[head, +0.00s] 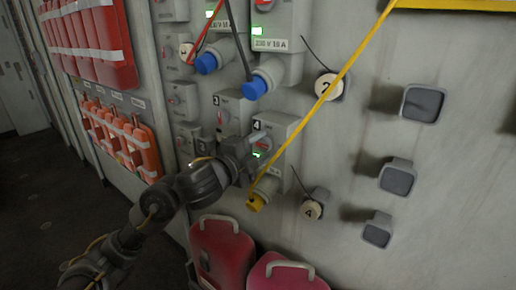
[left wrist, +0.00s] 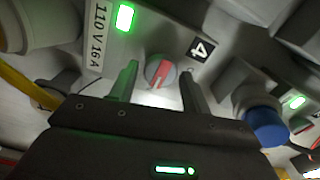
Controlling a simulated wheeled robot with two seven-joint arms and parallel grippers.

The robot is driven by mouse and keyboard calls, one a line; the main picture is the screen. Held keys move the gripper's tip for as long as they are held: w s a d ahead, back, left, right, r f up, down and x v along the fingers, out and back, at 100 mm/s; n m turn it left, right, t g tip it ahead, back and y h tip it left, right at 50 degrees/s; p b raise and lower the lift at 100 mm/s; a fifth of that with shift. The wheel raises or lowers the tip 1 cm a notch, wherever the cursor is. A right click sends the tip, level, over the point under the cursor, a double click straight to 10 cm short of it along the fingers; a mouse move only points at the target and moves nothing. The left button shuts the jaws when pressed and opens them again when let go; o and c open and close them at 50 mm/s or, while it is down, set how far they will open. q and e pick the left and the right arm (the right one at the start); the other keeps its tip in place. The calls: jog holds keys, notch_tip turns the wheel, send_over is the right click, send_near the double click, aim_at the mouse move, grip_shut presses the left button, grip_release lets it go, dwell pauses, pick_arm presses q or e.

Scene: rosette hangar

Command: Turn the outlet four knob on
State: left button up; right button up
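Outlet four (head: 284,126) is a grey wall box marked 4, with a lit green lamp (head: 257,155) and a yellow plug (head: 257,202) below. In the left wrist view its knob (left wrist: 160,72) is a round grey dial with a red pointer bar, seen upside down and slanted. The lit green lamp (left wrist: 125,17) and a "110 V 16 A" label also show there. My left gripper (left wrist: 159,78) is open, one finger on each side of the knob, with visible gaps. In the head view the left gripper (head: 250,151) is at the outlet's front and partly hides it. My right gripper is not in view.
Neighbouring outlets with blue plugs (head: 255,88) are above and left. A taut yellow cable (head: 330,90) crosses in front of the wall. Red cases (head: 222,248) stand below.

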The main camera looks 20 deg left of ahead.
pick_arm(q)
jog(key=shift+o, duration=1)
jog(key=p+v, duration=0.3)
jog(key=v, duration=0.7)
jog(key=shift+s, duration=0.35)
jog(key=shift+a, duration=0.1)
